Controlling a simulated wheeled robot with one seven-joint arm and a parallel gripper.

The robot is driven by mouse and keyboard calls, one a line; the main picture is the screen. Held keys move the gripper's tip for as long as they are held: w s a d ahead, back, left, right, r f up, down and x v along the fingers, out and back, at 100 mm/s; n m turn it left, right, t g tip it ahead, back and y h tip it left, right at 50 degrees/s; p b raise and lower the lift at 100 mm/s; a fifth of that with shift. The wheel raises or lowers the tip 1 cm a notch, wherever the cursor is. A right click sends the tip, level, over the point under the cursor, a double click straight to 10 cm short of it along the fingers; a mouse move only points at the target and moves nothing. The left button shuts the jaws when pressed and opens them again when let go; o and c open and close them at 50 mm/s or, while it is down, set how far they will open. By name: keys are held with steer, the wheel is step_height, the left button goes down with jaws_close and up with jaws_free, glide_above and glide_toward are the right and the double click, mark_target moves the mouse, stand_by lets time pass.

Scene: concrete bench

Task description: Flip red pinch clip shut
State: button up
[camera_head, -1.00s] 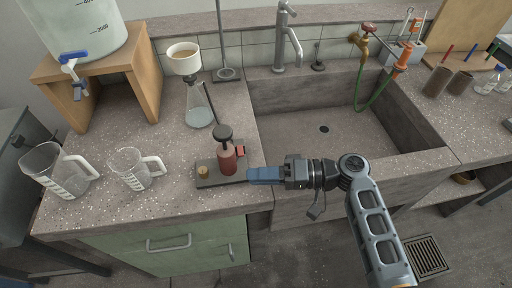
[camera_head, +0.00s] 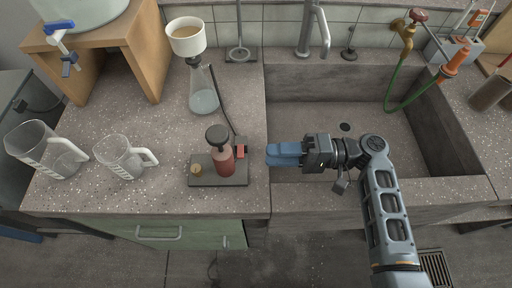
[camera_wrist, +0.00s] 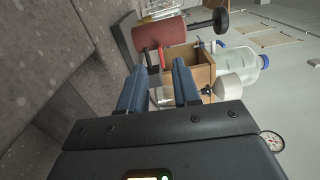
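The red pinch clip (camera_head: 240,149) sits at the right side of the hand pump (camera_head: 222,152), near the end of the dark hose (camera_head: 224,106). Whether its jaw is open or shut is too small to tell. The pump has a reddish cylinder and black knob and stands on a dark base plate (camera_head: 205,180). My gripper (camera_head: 268,155) is just right of the clip, apart from it, its blue fingers pointing left. In the wrist view the fingers (camera_wrist: 160,67) are parted and empty. A small red part, likely the clip, shows beyond them, below the red cylinder (camera_wrist: 158,33).
A flask (camera_head: 203,92) with a white funnel (camera_head: 186,37) stands behind the pump. Two clear jugs (camera_head: 122,157) (camera_head: 45,152) stand left. The sink (camera_head: 330,110) lies under and beyond my gripper. A wooden stand (camera_head: 135,55) is at the back left.

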mark_target(240, 151)
steer(key=shift+w+a+p, duration=0.1)
steer(key=shift+a+p, duration=0.45)
steer(key=shift+a, duration=2.45)
jaws_close()
